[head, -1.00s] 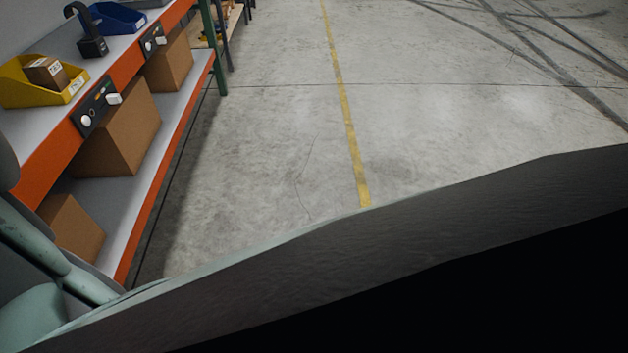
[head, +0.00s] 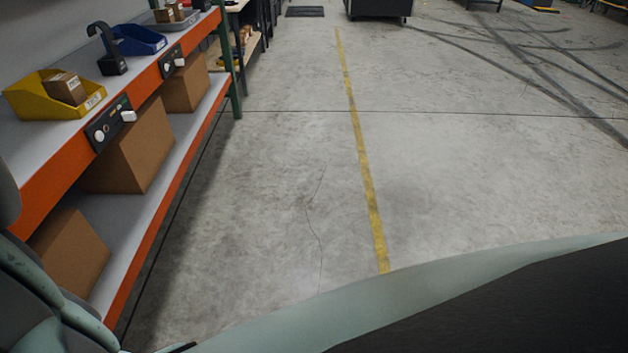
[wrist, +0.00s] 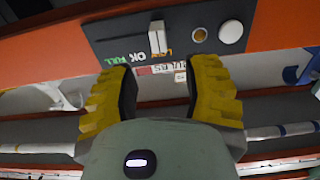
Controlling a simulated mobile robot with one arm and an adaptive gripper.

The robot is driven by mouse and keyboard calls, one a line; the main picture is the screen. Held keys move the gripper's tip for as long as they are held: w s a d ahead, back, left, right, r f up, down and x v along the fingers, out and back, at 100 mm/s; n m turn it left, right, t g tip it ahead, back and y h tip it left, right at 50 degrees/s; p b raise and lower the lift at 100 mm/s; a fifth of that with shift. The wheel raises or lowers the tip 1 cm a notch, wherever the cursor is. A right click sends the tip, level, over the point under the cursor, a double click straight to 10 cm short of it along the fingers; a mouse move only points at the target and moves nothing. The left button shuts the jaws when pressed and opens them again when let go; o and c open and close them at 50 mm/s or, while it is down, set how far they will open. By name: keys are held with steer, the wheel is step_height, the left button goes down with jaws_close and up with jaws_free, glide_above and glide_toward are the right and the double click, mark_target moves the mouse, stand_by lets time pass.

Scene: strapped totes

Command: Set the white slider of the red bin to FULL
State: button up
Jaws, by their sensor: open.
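In the wrist view, a dark control panel (wrist: 170,40) on an orange beam fills the top middle. Its white slider (wrist: 157,37) stands by the orange LOW label, with OK and a green FULL label to its left.
In the head view, a yellow bin (head: 60,108) and blue bin (head: 138,42) stand on the left rack, above two panels (head: 108,122) (head: 172,62). The floor to the right is clear.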

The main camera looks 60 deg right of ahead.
steer(key=shift+x, duration=3.35)
jaws_close()
